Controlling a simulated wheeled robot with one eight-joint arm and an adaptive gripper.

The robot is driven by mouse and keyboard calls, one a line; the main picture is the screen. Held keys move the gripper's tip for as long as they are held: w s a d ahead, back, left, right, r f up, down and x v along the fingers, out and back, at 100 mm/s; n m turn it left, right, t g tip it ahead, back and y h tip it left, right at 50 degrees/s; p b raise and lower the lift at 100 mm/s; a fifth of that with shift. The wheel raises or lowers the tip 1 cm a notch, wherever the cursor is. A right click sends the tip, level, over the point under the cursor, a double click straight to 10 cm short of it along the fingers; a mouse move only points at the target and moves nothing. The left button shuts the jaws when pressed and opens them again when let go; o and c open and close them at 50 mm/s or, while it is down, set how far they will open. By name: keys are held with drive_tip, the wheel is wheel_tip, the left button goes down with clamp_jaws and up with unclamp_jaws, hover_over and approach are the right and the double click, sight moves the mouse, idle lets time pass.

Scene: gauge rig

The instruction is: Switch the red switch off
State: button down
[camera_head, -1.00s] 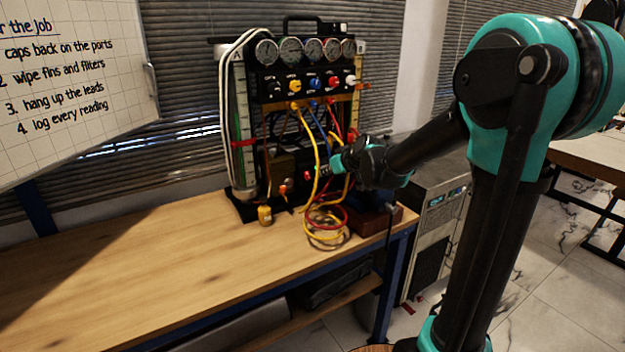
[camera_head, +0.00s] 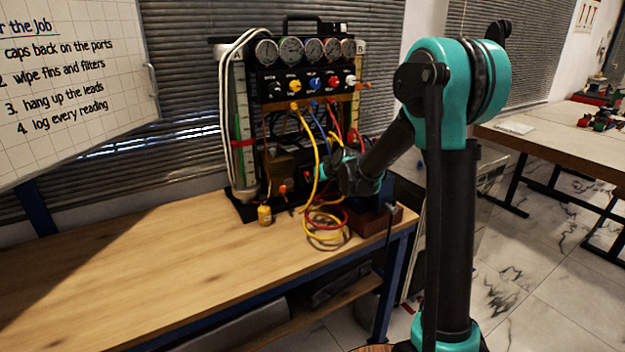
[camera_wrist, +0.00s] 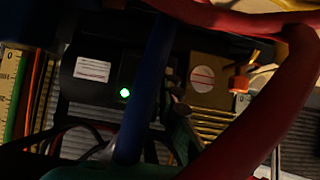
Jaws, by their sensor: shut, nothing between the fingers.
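The gauge rig (camera_head: 246,150) stands at the back of the wooden bench. I cannot clearly make out the red switch; a small red spot (camera_head: 308,176) shows low on the rig, left of my gripper. My gripper (camera_head: 332,170) is shut and empty, at the rig's lower right front among the hoses. In the wrist view, a dark panel (camera_wrist: 75,90) with a white label carries a lit green lamp (camera_wrist: 125,92). Dark teal gripper parts (camera_wrist: 180,138) show below it. Hoses and shadow hide much of the panel, and whether my fingers touch it cannot be told.
A yellow hose (camera_head: 317,160) and a red hose (camera_wrist: 245,105) hang close around my gripper; a blue hose (camera_wrist: 150,85) crosses the panel. An orange-red fitting (camera_wrist: 238,84) is at right. The bench's left part (camera_head: 130,255) is clear.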

drive_tip(key=shift+f, duration=0.1)
drive_tip(key=shift+w+a+f+t+y, duration=0.15)
drive_tip(key=shift+w+f+t+y, duration=0.15)
drive_tip(key=shift+t+y, duration=0.15)
drive_tip(key=shift+r, duration=0.8)
